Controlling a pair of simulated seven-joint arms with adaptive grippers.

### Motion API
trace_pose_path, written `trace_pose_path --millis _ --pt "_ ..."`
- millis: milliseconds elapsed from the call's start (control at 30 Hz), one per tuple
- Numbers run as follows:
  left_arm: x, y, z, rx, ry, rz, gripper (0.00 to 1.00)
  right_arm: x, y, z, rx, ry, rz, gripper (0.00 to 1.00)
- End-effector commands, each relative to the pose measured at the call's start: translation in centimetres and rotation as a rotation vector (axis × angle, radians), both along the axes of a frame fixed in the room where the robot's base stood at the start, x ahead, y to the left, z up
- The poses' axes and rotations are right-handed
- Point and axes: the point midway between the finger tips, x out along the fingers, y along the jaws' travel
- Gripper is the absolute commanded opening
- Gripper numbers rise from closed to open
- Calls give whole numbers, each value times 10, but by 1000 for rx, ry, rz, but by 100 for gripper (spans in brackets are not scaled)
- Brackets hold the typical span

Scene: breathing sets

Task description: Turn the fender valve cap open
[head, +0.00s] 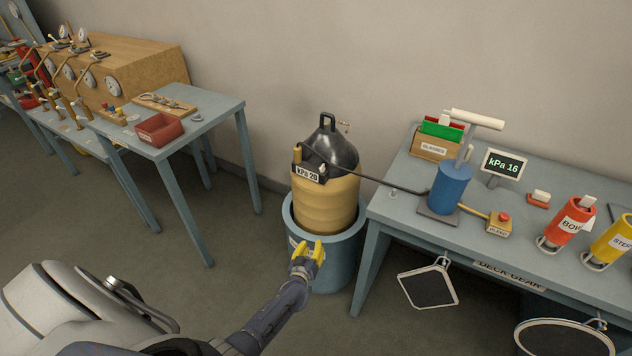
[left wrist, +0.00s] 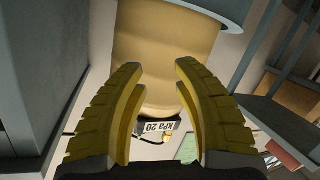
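The fender (head: 327,205) is a yellow, ribbed body with a black domed top and a loop handle. It stands upright in a round blue stand (head: 338,265) and carries a "kPa 20" label. A small brass fitting (head: 297,154), which looks like the valve cap, sits at its upper left; a brass piece also shows by the label in the left wrist view (left wrist: 166,138). I cannot tell how far it is turned. My left gripper (head: 308,251) is open and empty, in front of the stand and below the label. My right gripper is not in view.
A black hose runs from the fender to a blue pump (head: 451,188) on the right bench (head: 405,207). A display (head: 504,165) there reads "kPa 16". A left bench (head: 222,106) holds a red tray (head: 160,130). Floor lies open between the left bench and the stand.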

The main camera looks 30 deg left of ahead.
Motion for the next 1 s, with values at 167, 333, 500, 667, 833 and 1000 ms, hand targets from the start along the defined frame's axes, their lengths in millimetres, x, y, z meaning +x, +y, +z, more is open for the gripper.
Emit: trace_pose_path --millis 167,333,500,667,833,1000 --pt "58 -23 34 -110 64 -129 30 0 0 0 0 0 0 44" --pt "97 -45 67 -201 146 -246 30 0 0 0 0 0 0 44" --pt "124 -64 104 -266 244 -352 30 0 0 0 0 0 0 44" --pt "138 -79 142 -304 347 -440 30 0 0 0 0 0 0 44" --pt "144 -86 182 -312 467 -511 30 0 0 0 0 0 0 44" --pt "142 -84 224 -289 592 -558 30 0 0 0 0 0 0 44"
